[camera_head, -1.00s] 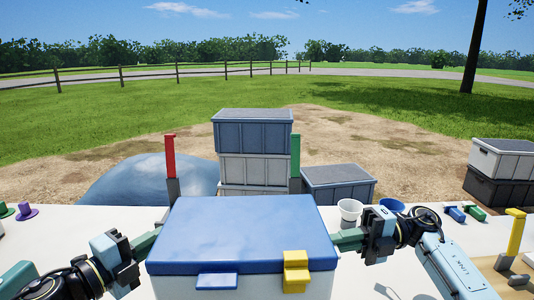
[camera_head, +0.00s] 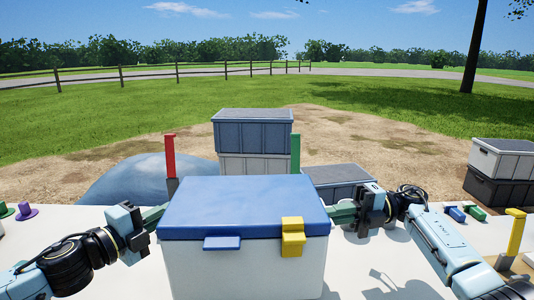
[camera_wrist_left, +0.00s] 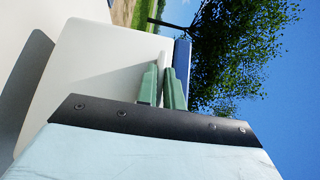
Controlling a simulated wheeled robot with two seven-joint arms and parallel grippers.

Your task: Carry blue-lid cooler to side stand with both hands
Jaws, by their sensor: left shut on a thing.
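The blue-lid cooler (camera_head: 245,265) has a white body, a blue lid and a yellow latch (camera_head: 292,237) at the front right. It is level in front of me, over the white table. My left gripper (camera_head: 155,214) is shut on its left side. In the left wrist view, the green fingers (camera_wrist_left: 162,88) close around a slim white part beside the white body (camera_wrist_left: 100,70) and blue lid (camera_wrist_left: 182,58). My right gripper (camera_head: 342,212) is at the cooler's right side; its fingertips are hidden by the lid edge. I cannot identify the side stand.
Red (camera_head: 170,155) and green (camera_head: 295,152) posts stand behind the cooler. Stacked grey crates (camera_head: 253,135) and a lower crate (camera_head: 338,182) are beyond. A yellow post (camera_head: 515,232) and small blue and green pieces are at right. Purple and green knobs lie at left.

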